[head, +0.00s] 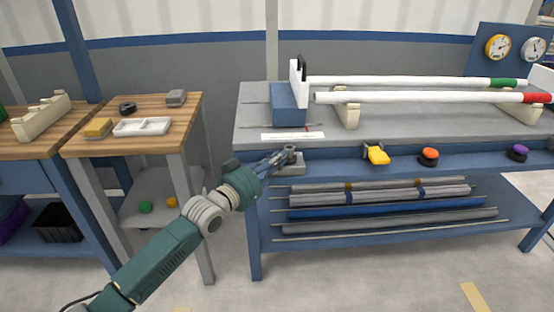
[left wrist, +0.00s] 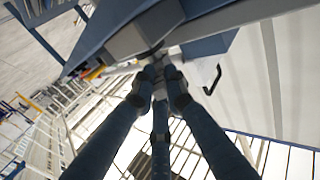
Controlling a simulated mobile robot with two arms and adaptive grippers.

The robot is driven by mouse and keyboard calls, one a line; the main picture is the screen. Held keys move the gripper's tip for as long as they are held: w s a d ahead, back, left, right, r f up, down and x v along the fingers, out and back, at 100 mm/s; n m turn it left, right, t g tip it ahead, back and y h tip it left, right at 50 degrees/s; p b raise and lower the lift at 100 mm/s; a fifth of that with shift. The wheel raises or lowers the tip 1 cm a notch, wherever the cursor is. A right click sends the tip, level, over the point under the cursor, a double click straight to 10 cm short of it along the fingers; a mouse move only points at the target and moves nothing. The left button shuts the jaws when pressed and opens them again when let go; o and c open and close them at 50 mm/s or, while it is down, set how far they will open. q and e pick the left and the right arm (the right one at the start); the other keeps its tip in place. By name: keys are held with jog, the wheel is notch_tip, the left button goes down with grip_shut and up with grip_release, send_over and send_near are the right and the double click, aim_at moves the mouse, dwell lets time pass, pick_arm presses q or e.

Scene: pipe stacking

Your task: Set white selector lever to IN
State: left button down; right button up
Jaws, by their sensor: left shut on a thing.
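My left gripper (head: 276,161) reaches up to the front edge of the grey-topped workbench. It is shut on the selector lever (head: 291,152), which looks pale grey here and sits on a small grey base at the bench front. In the left wrist view my left gripper (left wrist: 158,78) has its dark fingers closed together around a small grey part beneath a pale block. The fingers hide most of the lever, and I cannot read its position. A white label strip (head: 293,136) lies on the bench above it; its writing is too small to read. My right gripper is not in view.
On the workbench (head: 255,118) stands a blue block (head: 289,105) with a white plate and black handle. Two white pipes with green and red ends lie on cream supports. Yellow (head: 377,155), orange (head: 428,156) and purple (head: 518,152) controls line the front. A wooden table stands left.

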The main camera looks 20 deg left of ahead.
pick_arm(q)
jog(key=c, duration=1.8)
grip_release()
jog(key=shift+w+a+f, duration=0.1)
jog(key=shift+a, duration=0.05)
jog(key=shift+s+a, duration=0.1)
jog(key=shift+s, duration=0.35)
jog(key=v, duration=1.1)
